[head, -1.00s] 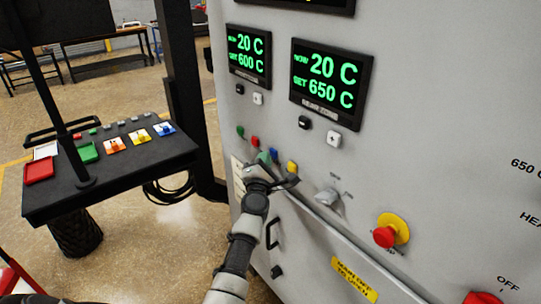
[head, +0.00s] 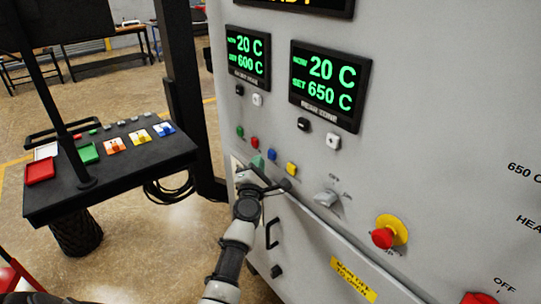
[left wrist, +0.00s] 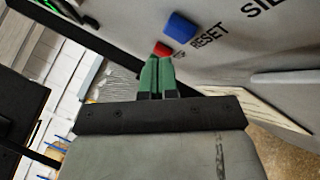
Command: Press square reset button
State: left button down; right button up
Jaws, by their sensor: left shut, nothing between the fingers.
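The blue square button (head: 272,154) sits on the furnace's grey front panel, between a red and a yellow button. In the left wrist view the blue button (left wrist: 180,27) stands beside the printed word RESET. My left gripper (head: 257,162) is just below and left of the blue button in the head view. Its green fingertips (left wrist: 158,62) are shut together and empty, apart from the blue button. In the left wrist view the tips overlap the lower edge of the red button (left wrist: 162,49). My right gripper is in neither view.
A green button (head: 240,131) and the red one are left of the blue button; the yellow button (head: 291,168) is right of it. A grey knob (head: 327,198) and a red emergency stop (head: 384,238) are lower right. A black console (head: 110,170) stands at left.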

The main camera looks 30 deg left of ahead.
pick_arm(q)
jog(key=s, duration=0.1)
jog(key=s+a, duration=0.1)
jog(key=s+p, duration=0.1)
jog(key=s, duration=0.1)
jog(key=shift+a, duration=0.35)
dwell(0.5)
